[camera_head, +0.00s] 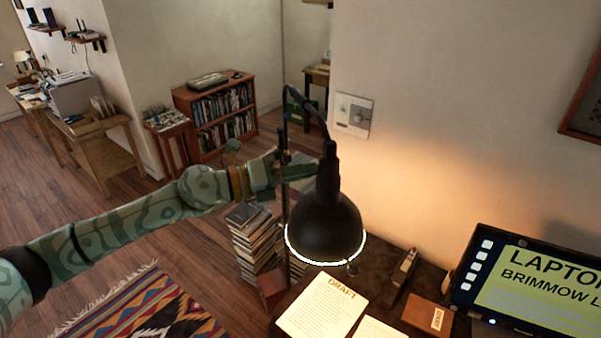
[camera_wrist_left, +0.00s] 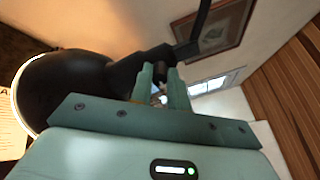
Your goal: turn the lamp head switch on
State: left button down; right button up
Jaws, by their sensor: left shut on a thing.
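The black desk lamp's head (camera_head: 325,222) hangs over the desk with its rim glowing; warm light falls on the wall behind. The dark lamp head also fills the left of the left wrist view (camera_wrist_left: 75,90). My left gripper (camera_head: 308,168) reaches in from the left to the neck at the top of the lamp head. In the left wrist view its two green fingers (camera_wrist_left: 158,82) are shut on a small dark part at this neck, which I take to be the lamp head switch, mostly hidden between them. My right gripper is not in view.
The desk holds papers (camera_head: 320,305), a stapler-like object (camera_head: 405,267), a brown box (camera_head: 427,315) and a lit laptop (camera_head: 530,285). A stack of books (camera_head: 255,240) stands left of the desk. A wall switch plate (camera_head: 353,115) is behind the lamp.

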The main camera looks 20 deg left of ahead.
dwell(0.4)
pick_arm(q)
jog(key=c, duration=1.3)
grip_release()
jog(key=shift+c, duration=0.2)
jog(key=shift+a, duration=0.1)
jog(key=b+v, duration=0.9)
jog(key=v, duration=0.7)
jog(key=shift+s, duration=0.15)
jog(key=shift+a, duration=0.1)
